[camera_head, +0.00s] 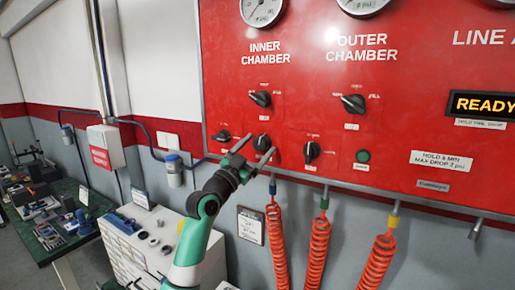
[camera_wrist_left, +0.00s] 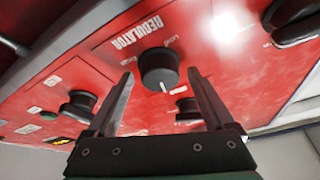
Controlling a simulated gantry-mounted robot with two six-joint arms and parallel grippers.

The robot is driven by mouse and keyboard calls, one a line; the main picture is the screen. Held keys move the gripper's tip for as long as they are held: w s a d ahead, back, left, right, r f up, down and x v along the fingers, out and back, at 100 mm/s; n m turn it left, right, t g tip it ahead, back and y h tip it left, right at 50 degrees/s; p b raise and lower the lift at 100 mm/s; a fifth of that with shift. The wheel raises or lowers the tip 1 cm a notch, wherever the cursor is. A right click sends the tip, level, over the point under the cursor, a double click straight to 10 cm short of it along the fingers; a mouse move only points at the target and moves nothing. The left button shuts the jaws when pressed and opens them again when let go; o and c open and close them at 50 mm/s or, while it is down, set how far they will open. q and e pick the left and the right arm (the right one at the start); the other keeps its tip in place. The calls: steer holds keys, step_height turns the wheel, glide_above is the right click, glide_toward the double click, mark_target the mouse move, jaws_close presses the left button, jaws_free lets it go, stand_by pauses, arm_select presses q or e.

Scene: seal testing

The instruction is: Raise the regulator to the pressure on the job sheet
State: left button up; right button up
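The regulator knob (camera_wrist_left: 158,68) is black and round with a white pointer line, under the word REGULATOR on the red panel in the left wrist view. It also shows in the head view (camera_head: 262,142). My left gripper (camera_wrist_left: 160,84) is open, its two fingers on either side of the knob in the picture. Whether the fingers touch the knob or stop short of it I cannot tell. In the head view the left gripper (camera_head: 258,146) is at the panel's lower left. A framed sheet (camera_head: 250,225) hangs below the panel; its writing is too small to read. My right gripper is not in view.
Other black knobs (camera_head: 311,151) and chamber switches (camera_head: 261,99) sit close by on the red panel (camera_head: 410,120). Coiled orange hoses (camera_head: 318,250) hang below. Gauges (camera_head: 262,10) are cut off at the top. A white cabinet (camera_head: 140,245) and a green bench (camera_head: 70,235) stand left.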

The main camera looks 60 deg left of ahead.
arm_select(q)
steer(key=b+v, duration=0.1)
steer(key=v, duration=1)
steer(key=shift+s+b, duration=0.25)
steer(key=shift+b, duration=0.15)
